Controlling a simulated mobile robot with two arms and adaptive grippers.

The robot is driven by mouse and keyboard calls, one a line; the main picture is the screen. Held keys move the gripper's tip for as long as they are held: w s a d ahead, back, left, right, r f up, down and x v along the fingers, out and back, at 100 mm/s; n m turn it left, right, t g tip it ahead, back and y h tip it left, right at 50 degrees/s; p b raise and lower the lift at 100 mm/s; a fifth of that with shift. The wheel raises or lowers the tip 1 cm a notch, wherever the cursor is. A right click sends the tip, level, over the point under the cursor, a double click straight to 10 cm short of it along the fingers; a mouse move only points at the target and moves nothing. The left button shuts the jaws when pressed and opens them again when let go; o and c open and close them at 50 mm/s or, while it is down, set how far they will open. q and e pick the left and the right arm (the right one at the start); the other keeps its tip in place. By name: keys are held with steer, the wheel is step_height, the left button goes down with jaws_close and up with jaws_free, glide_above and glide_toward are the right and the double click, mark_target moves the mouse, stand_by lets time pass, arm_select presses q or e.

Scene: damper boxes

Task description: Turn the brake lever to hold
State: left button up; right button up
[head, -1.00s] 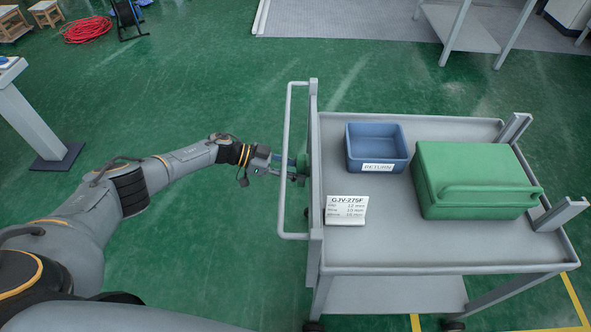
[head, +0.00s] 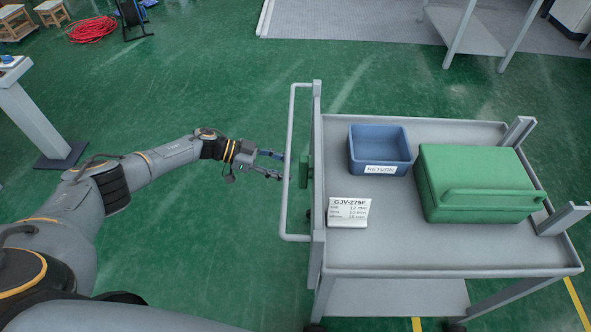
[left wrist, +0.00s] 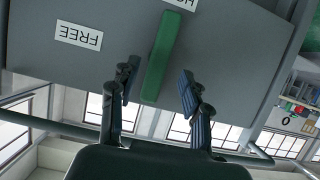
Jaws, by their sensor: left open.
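The green brake lever (head: 304,172) is on the left end panel of the cart, inside the push handle. In the left wrist view the lever (left wrist: 162,55) is a straight green bar on a grey panel. Its upper end in that view lies at a white label (left wrist: 181,4), upside down and cut by the frame edge, seeming to start with HO. A FREE label (left wrist: 78,34), also upside down, is to its left, away from the bar. My left gripper (head: 274,163) is open and empty, just left of the lever and apart from it. My right gripper is not in view.
The cart's push handle (head: 289,205) stands upright around the gripper's path. On the cart top (head: 420,250) are a blue RETURN bin (head: 379,153), a green case (head: 475,175) and a GJV-275F card (head: 348,212).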

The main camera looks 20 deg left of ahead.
arm_select(q)
steer(key=v, duration=0.7)
steer(key=shift+f, duration=0.1)
